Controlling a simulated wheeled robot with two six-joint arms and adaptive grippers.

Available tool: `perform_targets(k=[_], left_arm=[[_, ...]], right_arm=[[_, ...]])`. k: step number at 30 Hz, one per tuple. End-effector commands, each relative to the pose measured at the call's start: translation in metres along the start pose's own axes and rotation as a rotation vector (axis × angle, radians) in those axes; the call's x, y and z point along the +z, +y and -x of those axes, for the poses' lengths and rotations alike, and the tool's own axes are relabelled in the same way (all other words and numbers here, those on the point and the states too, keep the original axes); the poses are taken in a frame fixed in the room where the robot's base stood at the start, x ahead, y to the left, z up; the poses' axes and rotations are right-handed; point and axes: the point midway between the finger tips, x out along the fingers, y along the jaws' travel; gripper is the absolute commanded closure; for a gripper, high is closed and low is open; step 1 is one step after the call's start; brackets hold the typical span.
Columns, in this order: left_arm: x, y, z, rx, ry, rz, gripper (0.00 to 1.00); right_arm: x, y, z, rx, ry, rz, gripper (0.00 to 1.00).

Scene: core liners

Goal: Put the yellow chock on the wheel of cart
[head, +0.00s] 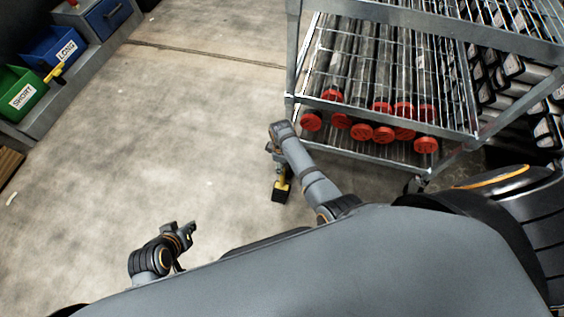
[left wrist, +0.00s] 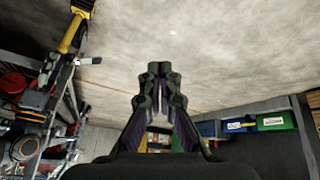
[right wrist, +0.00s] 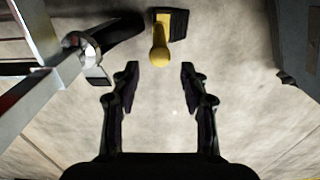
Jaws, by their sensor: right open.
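The yellow chock (head: 284,186), a yellow handle with a black block, is on the floor left of the cart (head: 385,160). It also shows in the left wrist view (left wrist: 72,35). In the right wrist view, the handle's rounded end (right wrist: 159,54) points toward me. My right gripper (right wrist: 159,68) is open and empty, its fingertips either side of that end. A cart wheel (right wrist: 118,32) shows left of the chock there, partly hidden by its metal bracket. My left gripper (head: 188,232) hangs over bare floor at the lower left. Its fingertips (left wrist: 160,68) are together with nothing between.
The cart's racks hold several dark tubes with red caps (head: 372,133). A grey bench (head: 92,58) at the upper left carries a green SHORT bin (head: 22,97) and a blue LONG bin (head: 57,47). A small yellow item (head: 53,72) lies between them. The floor between bench and cart is clear.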

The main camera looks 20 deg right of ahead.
Motion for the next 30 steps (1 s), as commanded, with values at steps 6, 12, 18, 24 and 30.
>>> perform_targets(k=[6, 12, 18, 24, 30], left_arm=[[0.012, 0.001, 0.000, 0.004, -0.044, 0.003, 1.00], [0.012, 0.001, 0.000, 0.004, -0.043, 0.003, 1.00], [0.011, 0.001, 0.000, 0.004, -0.042, 0.003, 1.00], [0.011, 0.001, 0.000, 0.004, -0.042, 0.003, 1.00], [0.012, 0.001, 0.000, 0.004, -0.042, 0.003, 1.00]], right_arm=[[0.000, 0.000, 0.001, 0.000, 0.000, 0.000, 0.55], [0.002, -0.001, 0.000, 0.001, 0.001, -0.006, 0.55], [0.058, -0.027, -0.007, 0.062, 0.093, -0.292, 0.55], [0.126, -0.077, 0.045, 0.133, 0.304, -0.703, 0.55], [0.143, -0.108, 0.104, 0.116, 0.451, -0.900, 0.55]])
